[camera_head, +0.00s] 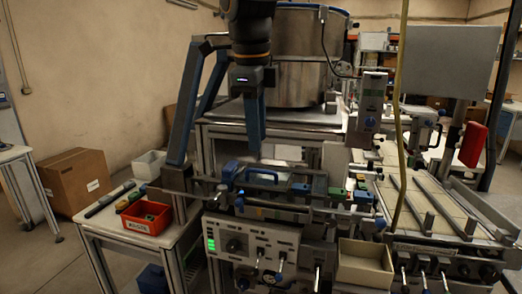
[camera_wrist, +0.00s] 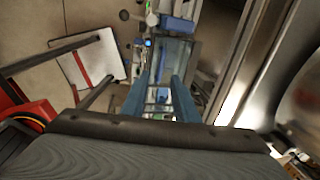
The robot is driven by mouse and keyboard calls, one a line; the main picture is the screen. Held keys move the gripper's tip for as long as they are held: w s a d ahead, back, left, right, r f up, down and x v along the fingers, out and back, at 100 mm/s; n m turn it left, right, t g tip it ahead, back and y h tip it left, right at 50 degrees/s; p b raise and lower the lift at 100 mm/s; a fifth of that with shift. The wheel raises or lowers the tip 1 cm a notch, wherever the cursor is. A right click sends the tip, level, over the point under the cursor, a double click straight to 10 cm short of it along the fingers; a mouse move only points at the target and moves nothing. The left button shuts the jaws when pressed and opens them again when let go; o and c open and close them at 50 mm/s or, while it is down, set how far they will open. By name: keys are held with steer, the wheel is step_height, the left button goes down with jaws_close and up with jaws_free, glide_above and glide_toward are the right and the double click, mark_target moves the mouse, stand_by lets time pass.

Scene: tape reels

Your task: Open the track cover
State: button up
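The track cover (camera_head: 275,184) appears to be the low panel with a blue arched handle (camera_head: 258,172) on the machine's front, in the head view. It looks lowered over the track, though its exact edges are hard to make out. My gripper (camera_head: 255,150) points down above the handle, apart from it. In the wrist view the two blue-grey fingers (camera_wrist: 166,100) stand apart with nothing held between them. A bluish panel (camera_wrist: 176,50) shows beyond the fingertips; I cannot tell whether it is the cover.
A large metal bowl (camera_head: 298,70) stands behind my gripper. A grey control box with a dial (camera_head: 368,105) is on the right. A red bin (camera_head: 146,217) sits on the left side table. An open tan box (camera_head: 364,264) is at the front, beside the control panel (camera_head: 250,245).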

mark_target(261, 170)
steer(key=shift+w+d+f+p, duration=0.15)
steer(key=shift+w+f+p, duration=0.15)
steer(key=shift+f, duration=0.95)
steer(key=shift+w+d+f+p, duration=0.2)
steer(key=shift+f+p, duration=0.1)
steer(key=shift+f, duration=0.9)
steer(key=shift+w+d+f+p, duration=0.1)
steer(key=shift+w+f+p, duration=0.2)
steer(key=shift+f, duration=0.95)
jaws_close()
